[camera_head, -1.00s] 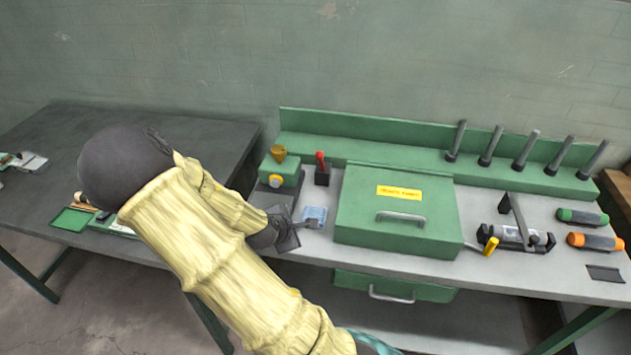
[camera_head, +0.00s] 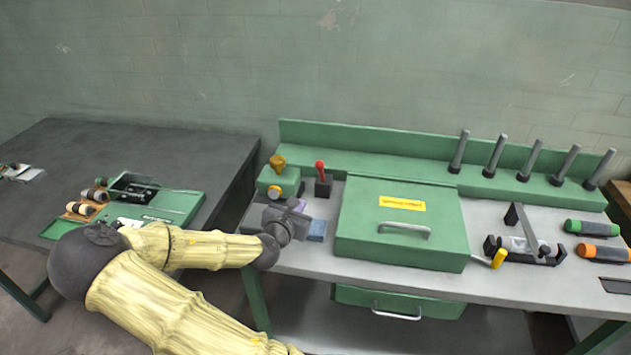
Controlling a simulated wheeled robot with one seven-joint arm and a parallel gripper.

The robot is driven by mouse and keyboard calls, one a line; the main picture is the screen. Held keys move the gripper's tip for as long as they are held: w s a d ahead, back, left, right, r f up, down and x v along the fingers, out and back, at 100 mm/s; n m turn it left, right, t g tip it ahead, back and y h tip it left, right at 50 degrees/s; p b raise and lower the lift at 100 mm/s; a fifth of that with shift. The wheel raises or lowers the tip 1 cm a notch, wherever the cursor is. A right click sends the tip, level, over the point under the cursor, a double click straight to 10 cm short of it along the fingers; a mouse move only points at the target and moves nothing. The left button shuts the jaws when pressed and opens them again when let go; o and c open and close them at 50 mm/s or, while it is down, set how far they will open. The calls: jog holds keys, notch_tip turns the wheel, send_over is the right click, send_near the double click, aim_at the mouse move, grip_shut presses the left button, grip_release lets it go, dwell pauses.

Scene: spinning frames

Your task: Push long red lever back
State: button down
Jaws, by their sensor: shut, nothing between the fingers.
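The red lever (camera_head: 320,169) stands nearly upright on a small dark base (camera_head: 323,187), on the bench left of the green box. My gripper (camera_head: 298,208) is shut and empty. In the picture it is in front of the lever, slightly lower and to the left, and apart from it. My own wrist partly hides the fingers. A longer lever with a yellow grip (camera_head: 499,257) lies low at the right of the green box; its grip is yellow, not red.
The green box (camera_head: 400,222) with a yellow label stands right of the lever. A green block with a yellow knob (camera_head: 278,181) is close on the left. A small blue block (camera_head: 317,230) lies by my gripper. Several grey posts (camera_head: 497,152) stand at the back right.

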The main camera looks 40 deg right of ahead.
send_near(320, 175)
notch_tip(320, 175, down, 3)
jog(key=w+d, duration=0.1)
jog(key=d, duration=0.1)
jog(key=shift+w+d+r+p, duration=0.3)
jog(key=shift+w+d+p, duration=0.15)
jog(key=shift+d, duration=0.1)
jog(key=shift+w+d+r+p, duration=0.35)
jog(key=shift+d+p, duration=0.1)
jog(key=shift+d, duration=0.1)
jog(key=shift+w+d, duration=0.2)
jog(key=shift+d, duration=0.1)
jog(key=shift+w+r+p, duration=0.1)
jog(key=shift+r+p, duration=0.15)
jog(key=shift+p, duration=0.25)
